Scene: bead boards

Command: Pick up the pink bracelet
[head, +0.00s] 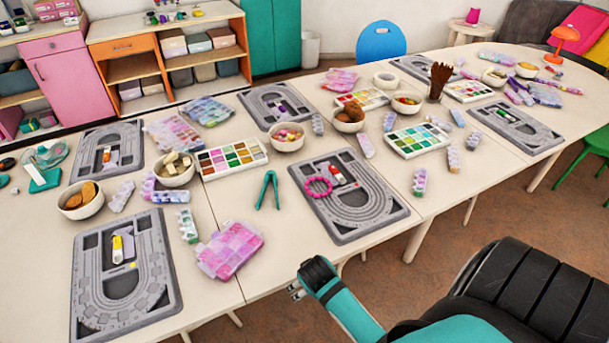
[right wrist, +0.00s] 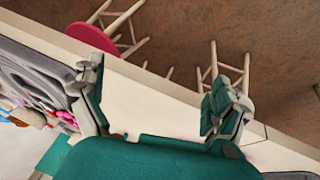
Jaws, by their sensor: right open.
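The pink bracelet (head: 319,186), a ring of round beads, lies on the left part of a grey bead board (head: 375,226) near the front table edge. A red-and-white tube (head: 338,174) lies just right of it. My right gripper (head: 297,291) is in front of the table edge, below and left of the bracelet and apart from it. In the right wrist view my right gripper (right wrist: 158,92) is open and empty, with pink beads (right wrist: 66,119) of the bracelet partly showing at the left, outside the fingers. My left gripper is not in view.
Teal pliers (head: 268,190) stand left of the board. A paint palette (head: 232,158), a bowl of beads (head: 286,137) and a pink bead case (head: 231,249) are nearby. Bare tabletop (head: 270,240) lies between the case and the board. Stools (right wrist: 228,72) stand on the floor.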

